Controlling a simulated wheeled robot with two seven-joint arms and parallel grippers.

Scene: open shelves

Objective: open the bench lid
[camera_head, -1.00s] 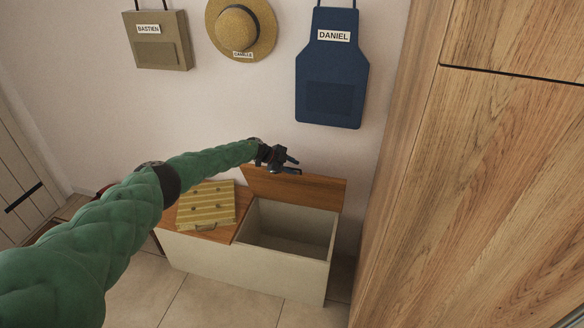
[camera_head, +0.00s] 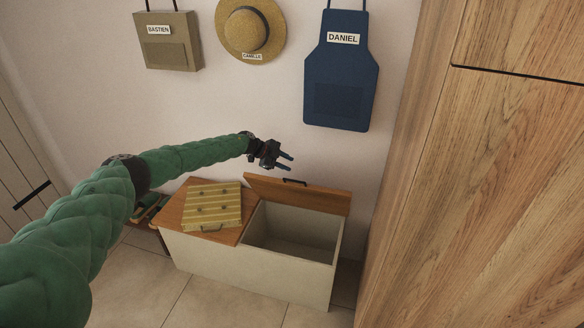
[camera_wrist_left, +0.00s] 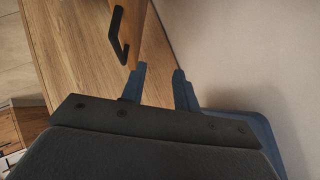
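The bench (camera_head: 240,270) stands against the wall, with a pale box body. Its right-hand wooden lid (camera_head: 318,197) is raised and leans back near the wall, with a dark handle (camera_head: 294,181) on its upper edge. The compartment below is open and looks empty. My left gripper (camera_head: 287,160) is above the lid, apart from the handle, with its fingers spread and nothing between them. In the left wrist view the fingers (camera_wrist_left: 158,82) are apart, and the lid's edge and handle (camera_wrist_left: 118,36) are beyond them. My right gripper is not in view.
A bag (camera_head: 168,42), a straw hat (camera_head: 250,30) and a blue apron (camera_head: 341,75) hang on the wall. A tall wooden cabinet (camera_head: 480,180) stands close on the right.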

